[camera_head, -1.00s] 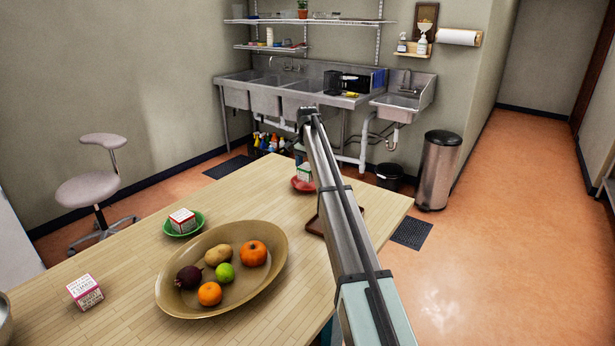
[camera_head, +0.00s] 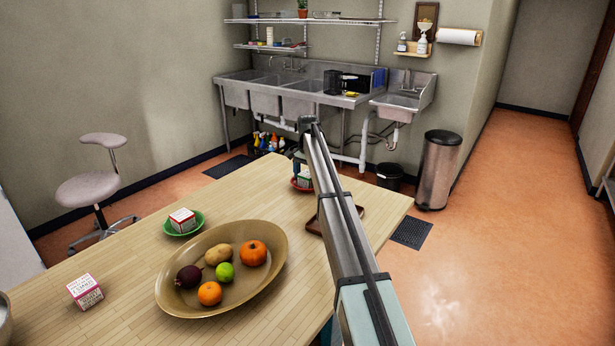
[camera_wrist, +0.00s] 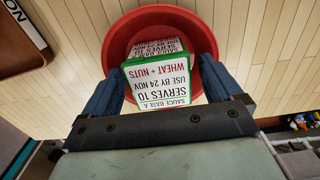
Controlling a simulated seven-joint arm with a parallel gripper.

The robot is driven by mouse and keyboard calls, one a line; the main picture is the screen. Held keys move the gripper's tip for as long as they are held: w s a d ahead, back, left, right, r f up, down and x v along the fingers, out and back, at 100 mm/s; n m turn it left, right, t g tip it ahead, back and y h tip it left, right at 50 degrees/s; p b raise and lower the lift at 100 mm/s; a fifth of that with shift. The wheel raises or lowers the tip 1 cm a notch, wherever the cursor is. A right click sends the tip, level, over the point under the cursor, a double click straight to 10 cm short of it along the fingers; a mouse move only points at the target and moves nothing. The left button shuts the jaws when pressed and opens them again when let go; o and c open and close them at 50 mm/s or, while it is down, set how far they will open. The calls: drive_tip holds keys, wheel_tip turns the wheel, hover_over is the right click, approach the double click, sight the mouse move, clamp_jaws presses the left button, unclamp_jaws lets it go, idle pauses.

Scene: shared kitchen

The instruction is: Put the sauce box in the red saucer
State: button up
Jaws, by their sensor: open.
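A white sauce box (camera_wrist: 158,58) with green edges sits tilted in the red saucer (camera_wrist: 119,42) in the wrist view. My gripper (camera_wrist: 163,75) is open, with one blue finger on each side of this box; I cannot tell whether they touch it. In the head view my arm partly covers the box (camera_head: 305,171) and the red saucer (camera_head: 301,187) at the table's far end. A second sauce box (camera_head: 182,216) with red edges sits in a green saucer (camera_head: 178,233). A third box (camera_head: 85,290) with pinkish-red edges stands on the table at left.
A wide tan bowl (camera_head: 226,306) with fruit and vegetables takes up the middle of the wooden table (camera_head: 130,269). A brown tray (camera_head: 314,226) lies behind my arm, near the right edge. Bare tabletop lies between the green and red saucers.

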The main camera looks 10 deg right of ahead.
sight(308, 174)
wheel_tip(308, 174, up, 12)
drive_tip(key=shift+r, duration=0.15)
idle(0.6)
